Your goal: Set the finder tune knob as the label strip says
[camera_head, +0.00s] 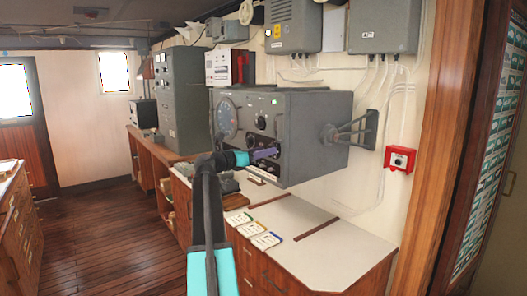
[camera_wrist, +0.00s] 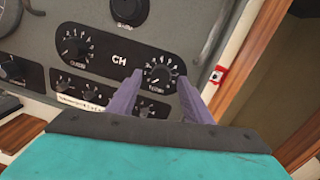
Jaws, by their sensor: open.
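The grey finder unit (camera_head: 312,125) is mounted on the wall, and its front panel carries a round dial and several knobs. In the wrist view, a black plate marked CH holds two scaled knobs, a left knob (camera_wrist: 76,48) and a right knob (camera_wrist: 159,77). The small lettering under each is too blurred to read surely. My gripper (camera_wrist: 160,78) is open, its purple fingers on either side of the right knob; I cannot tell whether they touch it. In the head view my gripper (camera_head: 266,153) is at the panel. A white label strip (camera_wrist: 80,104) sits below the left knob; its text is unreadable.
Smaller knobs (camera_wrist: 90,92) line the panel's lower edge. Below the unit, a white counter (camera_head: 335,238) holds several cards (camera_head: 252,228). A red wall box (camera_head: 399,160) is to the right. Wooden floor (camera_head: 100,235) is open at left.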

